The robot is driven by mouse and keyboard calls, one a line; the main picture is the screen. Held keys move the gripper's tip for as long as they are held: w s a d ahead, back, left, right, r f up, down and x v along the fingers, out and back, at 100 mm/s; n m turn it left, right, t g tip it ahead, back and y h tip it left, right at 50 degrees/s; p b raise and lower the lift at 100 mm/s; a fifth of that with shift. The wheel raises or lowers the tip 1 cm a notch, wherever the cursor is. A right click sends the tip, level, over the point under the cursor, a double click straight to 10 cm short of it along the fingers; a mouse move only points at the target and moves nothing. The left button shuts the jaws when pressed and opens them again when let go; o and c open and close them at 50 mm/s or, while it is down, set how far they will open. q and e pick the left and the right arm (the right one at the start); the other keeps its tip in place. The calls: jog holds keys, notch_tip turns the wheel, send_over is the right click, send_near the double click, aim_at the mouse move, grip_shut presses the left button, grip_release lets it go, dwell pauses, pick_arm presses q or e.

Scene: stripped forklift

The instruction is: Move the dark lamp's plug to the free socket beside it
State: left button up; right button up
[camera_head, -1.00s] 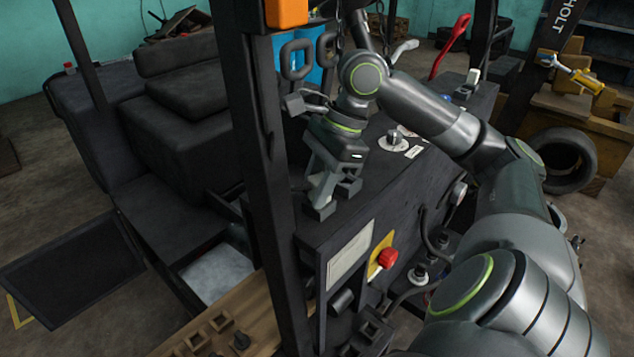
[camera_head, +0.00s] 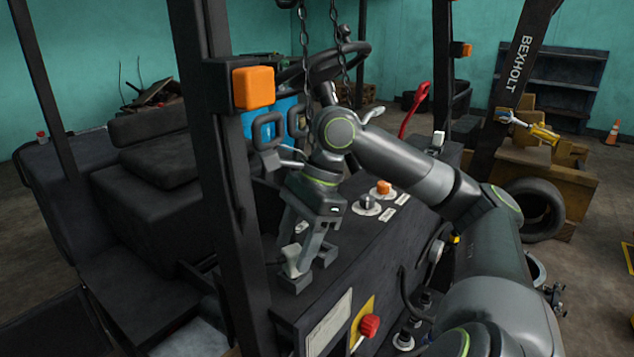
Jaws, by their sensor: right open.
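A dark grey lamp (camera_head: 367,203) on a pale round base sits on top of the black console, beside an orange lamp (camera_head: 383,188). Small white labels are next to them. On the console's right side, low in the picture, are a plug with a dark cable (camera_head: 403,341) and another round fitting (camera_head: 426,299); I cannot tell which lamp each belongs to, and my right arm partly covers this area. A free socket cannot be made out. My left gripper is out of view.
A black upright post with an orange box (camera_head: 254,87) stands left of my right gripper. A red push button (camera_head: 369,326) is on the console's front. Chains (camera_head: 335,40) hang by the steering wheel.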

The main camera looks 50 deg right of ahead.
jog(key=v, duration=1.4)
jog(key=shift+s+d+r+p, duration=0.2)
jog(key=shift+r+p, duration=0.1)
jog(key=shift+r, duration=0.05)
